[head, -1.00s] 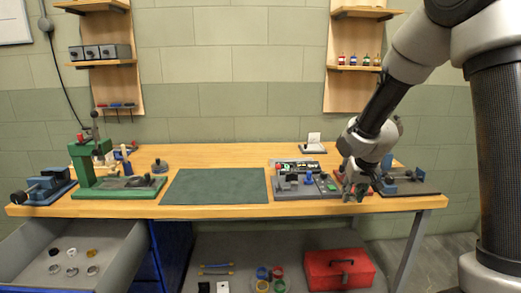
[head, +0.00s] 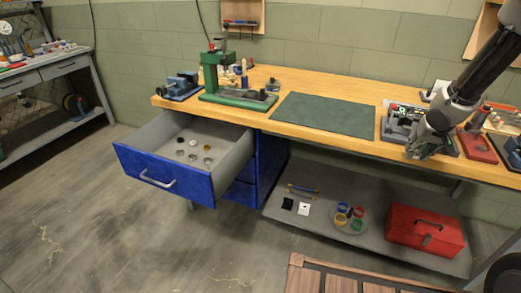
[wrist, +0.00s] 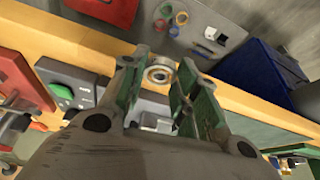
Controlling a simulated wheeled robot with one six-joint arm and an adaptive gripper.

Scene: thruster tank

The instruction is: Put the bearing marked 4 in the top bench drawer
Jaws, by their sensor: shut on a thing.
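My gripper (head: 416,153) is at the front edge of the bench, to the right of the green mat. In the wrist view, my gripper (wrist: 160,82) has its green fingers shut on a small metal ring bearing (wrist: 160,72). No number on the bearing can be read. The top bench drawer (head: 150,172) has a blue front and stands pulled open at the left end of the bench. Several small round parts (head: 194,155) lie in it, silver, dark and brass coloured. My gripper is well to the right of the drawer and higher.
The workbench (head: 300,92) carries a green press (head: 238,93), a blue vise (head: 180,86), a green mat (head: 325,112) and a grey fixture tray (head: 396,130). A red toolbox (head: 425,230) and coloured rings sit on the lower shelf. Floor before the drawer is clear.

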